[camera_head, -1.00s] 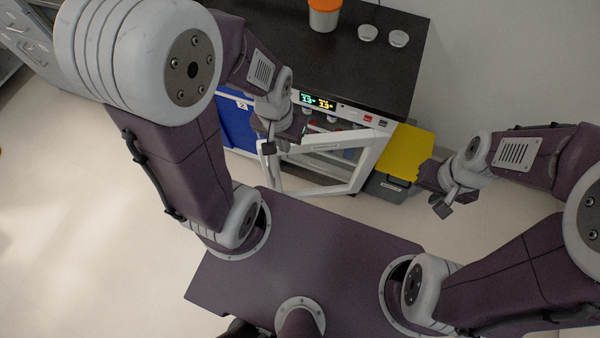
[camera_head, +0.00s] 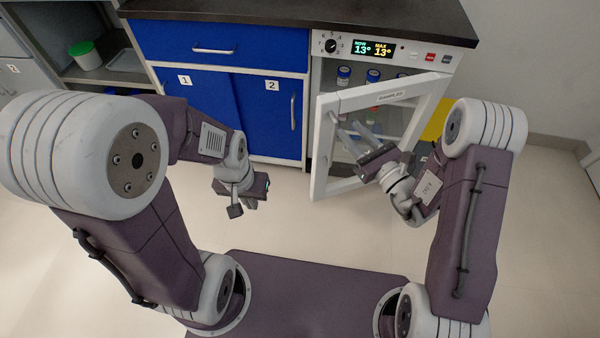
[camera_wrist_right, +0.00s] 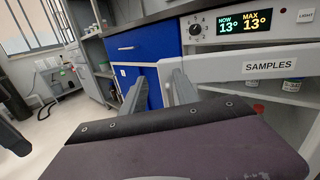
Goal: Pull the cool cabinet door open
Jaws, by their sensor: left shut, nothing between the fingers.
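The cool cabinet door (camera_head: 322,150) is a white frame with a clear pane and a label on its top rail. It stands partly open, its left edge swung out from the cabinet (camera_head: 400,50). My right gripper (camera_head: 345,135) overlaps the pane in the head view; whether it touches the door is unclear. In the right wrist view its two fingers (camera_wrist_right: 158,92) are spread with nothing between them, and the door's "SAMPLES" top rail (camera_wrist_right: 270,65) is at right. My left gripper (camera_head: 252,200) is shut and empty, left of the door and apart from it.
Blue cupboards (camera_head: 262,110) with a drawer stand left of the cool cabinet. Several small bottles (camera_head: 373,76) are on its shelves. A yellow-lidded box (camera_head: 435,120) is partly hidden behind my right arm. Floor in front of the cupboards is clear.

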